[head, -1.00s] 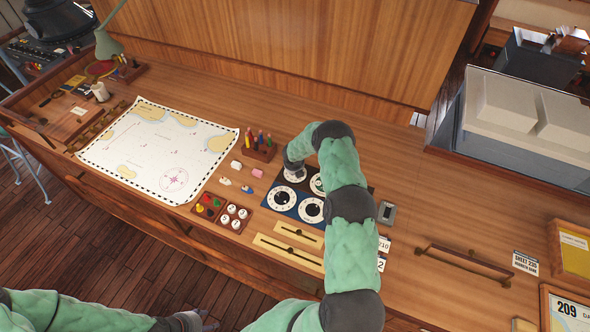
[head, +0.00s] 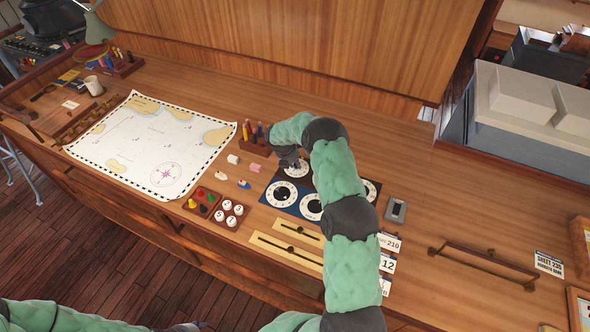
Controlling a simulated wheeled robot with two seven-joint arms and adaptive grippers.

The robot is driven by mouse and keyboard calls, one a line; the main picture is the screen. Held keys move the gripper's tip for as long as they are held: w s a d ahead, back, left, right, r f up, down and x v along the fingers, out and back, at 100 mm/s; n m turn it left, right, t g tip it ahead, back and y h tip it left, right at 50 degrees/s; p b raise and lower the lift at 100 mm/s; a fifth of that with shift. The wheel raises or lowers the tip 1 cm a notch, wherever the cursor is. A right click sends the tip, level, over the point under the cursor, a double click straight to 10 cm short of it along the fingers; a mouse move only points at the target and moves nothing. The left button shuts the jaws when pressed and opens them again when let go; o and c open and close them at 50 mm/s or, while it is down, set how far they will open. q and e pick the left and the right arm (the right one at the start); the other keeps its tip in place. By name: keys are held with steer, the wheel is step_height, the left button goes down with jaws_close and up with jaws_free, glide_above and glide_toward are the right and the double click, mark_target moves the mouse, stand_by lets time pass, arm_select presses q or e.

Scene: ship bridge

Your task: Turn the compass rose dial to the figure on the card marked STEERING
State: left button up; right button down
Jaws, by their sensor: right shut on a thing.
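A dark panel holds several white round dials. My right gripper (head: 291,162) points down onto the upper-left dial (head: 298,171) and is shut on its knob, which the fingers hide. Below it are the lower-left dial (head: 281,195) and the lower-middle dial (head: 312,207), each with a black centre. Another dial (head: 371,190) shows partly behind my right arm. Which dial is the compass rose one I cannot tell. Number cards stand right of my arm: one reads 210 (head: 389,241), one 12 (head: 388,263). I cannot read STEERING on any. My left gripper (head: 186,327) barely shows at the bottom edge.
A chart (head: 150,145) lies at left. Coloured pegs stand in a rack (head: 254,146) beside my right gripper. A tray of coloured pieces (head: 203,202) and brass sliders (head: 290,247) lie near the panel. A handle (head: 482,262) crosses clear wood at right.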

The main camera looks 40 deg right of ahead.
steer(key=m+b, duration=0.1)
steer(key=m+g+b, duration=0.1)
steer(key=m+b, duration=0.2)
steer(key=shift+w+d+f+m+g, duration=0.15)
steer(key=shift+w+m+g, duration=0.1)
steer(key=shift+m+g, duration=0.15)
steer(key=m+g+b, duration=0.1)
steer(key=m+b, duration=0.1)
steer(key=m, duration=0.1)
steer(key=shift+w+y+b, duration=0.1)
steer(key=shift+y+b, duration=0.2)
steer(key=shift+d+m+g+b, duration=0.1)
steer(key=shift+m+g+b, duration=0.4)
steer(key=shift+m, duration=0.6)
steer(key=shift+r, duration=0.2)
steer(key=c, duration=1.1)
jaws_free()
steer(key=v, duration=1.2)
steer(key=shift+d, duration=0.25)
